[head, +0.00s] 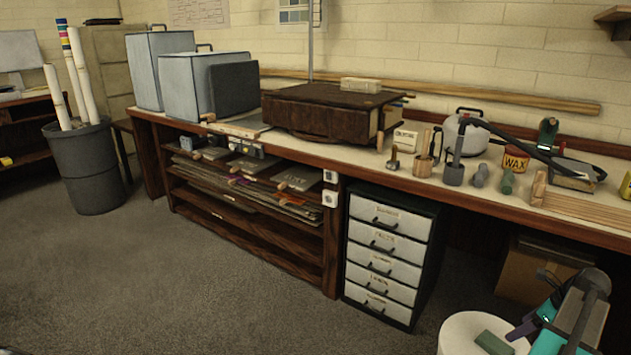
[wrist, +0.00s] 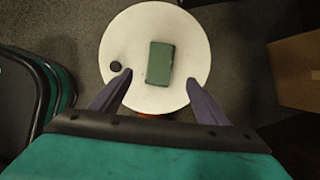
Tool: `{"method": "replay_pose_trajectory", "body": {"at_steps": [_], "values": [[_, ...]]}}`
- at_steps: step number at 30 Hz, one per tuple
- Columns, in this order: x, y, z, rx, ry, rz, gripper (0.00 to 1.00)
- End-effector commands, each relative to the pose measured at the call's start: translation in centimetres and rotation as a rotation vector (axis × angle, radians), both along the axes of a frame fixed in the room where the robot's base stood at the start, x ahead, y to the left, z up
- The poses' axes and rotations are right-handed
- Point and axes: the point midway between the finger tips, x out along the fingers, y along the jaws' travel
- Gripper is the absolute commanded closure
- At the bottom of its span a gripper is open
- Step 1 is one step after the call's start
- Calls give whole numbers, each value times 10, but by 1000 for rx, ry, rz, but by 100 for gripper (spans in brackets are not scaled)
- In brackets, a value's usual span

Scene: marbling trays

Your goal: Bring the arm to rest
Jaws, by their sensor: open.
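My gripper (wrist: 158,101) shows in the wrist view with its two purple fingers spread wide and nothing between them. It points down over a round white stool top (wrist: 143,40). A green block (wrist: 159,63) lies on that top, just beyond the fingertips and apart from them. In the head view my arm is at the lower right, with part of my gripper (head: 522,331) beside the green block (head: 493,343) on the white top (head: 458,330).
A drawer cabinet (head: 385,252) stands under the long workbench (head: 405,181), left of the stool. A cardboard box (wrist: 296,71) is on the floor to the right. The bench holds a large dark press (head: 318,115), a kettle and several small tools. Grey floor (head: 200,275) is clear at left.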

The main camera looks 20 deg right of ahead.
Motion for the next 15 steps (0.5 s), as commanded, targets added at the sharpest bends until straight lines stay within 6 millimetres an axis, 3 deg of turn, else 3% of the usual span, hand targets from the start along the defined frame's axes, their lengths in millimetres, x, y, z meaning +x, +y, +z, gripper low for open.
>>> {"method": "replay_pose_trajectory", "body": {"at_steps": [8, 15], "values": [[51, 39, 4, 25, 10, 94, 31], [107, 105, -13, 78, 40, 217, 31]]}}
